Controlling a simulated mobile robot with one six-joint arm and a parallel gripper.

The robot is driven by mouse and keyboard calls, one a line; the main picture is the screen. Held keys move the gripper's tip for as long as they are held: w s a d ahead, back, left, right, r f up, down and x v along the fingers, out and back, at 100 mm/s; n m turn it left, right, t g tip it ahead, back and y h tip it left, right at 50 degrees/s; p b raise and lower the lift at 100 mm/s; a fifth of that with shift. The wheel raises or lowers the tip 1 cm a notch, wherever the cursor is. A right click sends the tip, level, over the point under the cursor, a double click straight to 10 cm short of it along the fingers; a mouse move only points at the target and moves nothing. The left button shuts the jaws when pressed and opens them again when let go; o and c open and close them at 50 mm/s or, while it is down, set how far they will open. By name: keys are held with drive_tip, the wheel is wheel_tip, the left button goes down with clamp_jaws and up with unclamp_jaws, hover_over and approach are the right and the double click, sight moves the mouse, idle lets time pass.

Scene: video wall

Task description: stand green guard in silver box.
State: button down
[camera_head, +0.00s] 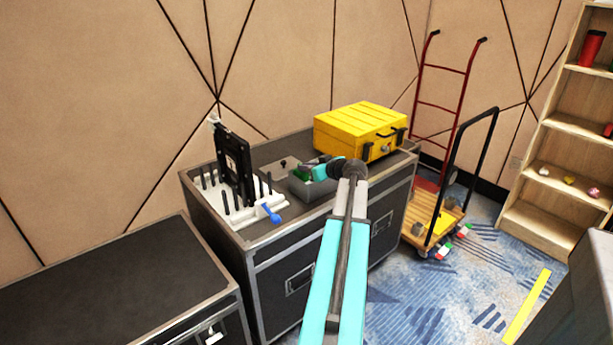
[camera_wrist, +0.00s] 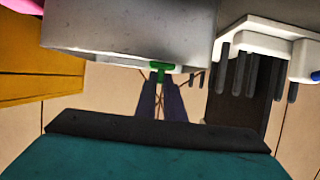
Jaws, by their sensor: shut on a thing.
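The silver box (camera_head: 312,190) is a small grey open container on the black case top. It fills the upper part of the wrist view (camera_wrist: 120,27), which is upside down. The green guard (camera_head: 302,174) shows as a small green patch at the box's opening. In the wrist view it is a T-shaped green piece (camera_wrist: 160,66) between my fingertips, overlapping the box's rim. My gripper (camera_head: 311,166) is shut on it, reaching over the box from the right. In the wrist view my fingers (camera_wrist: 160,84) converge on the guard. I cannot tell whether its lower end touches the box floor.
A white rack (camera_head: 238,212) with dark pins, a black upright panel (camera_head: 234,165) and a blue handle (camera_head: 271,213) stands left of the box. A yellow case (camera_head: 358,131) is close behind on the right. A flat grey plate (camera_head: 282,166) lies behind the box.

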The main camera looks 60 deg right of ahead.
sight(305, 174)
drive_tip(key=shift+f, duration=1.6)
drive_tip(key=shift+f, duration=0.15)
drive_tip(key=c, duration=1.9)
unclamp_jaws()
drive_tip(key=shift+o, duration=0.2)
drive_tip(key=shift+s+r, duration=0.1)
drive_tip(key=shift+r, duration=0.1)
drive_tip(key=v, duration=1.2)
drive_tip(key=shift+b, duration=0.4)
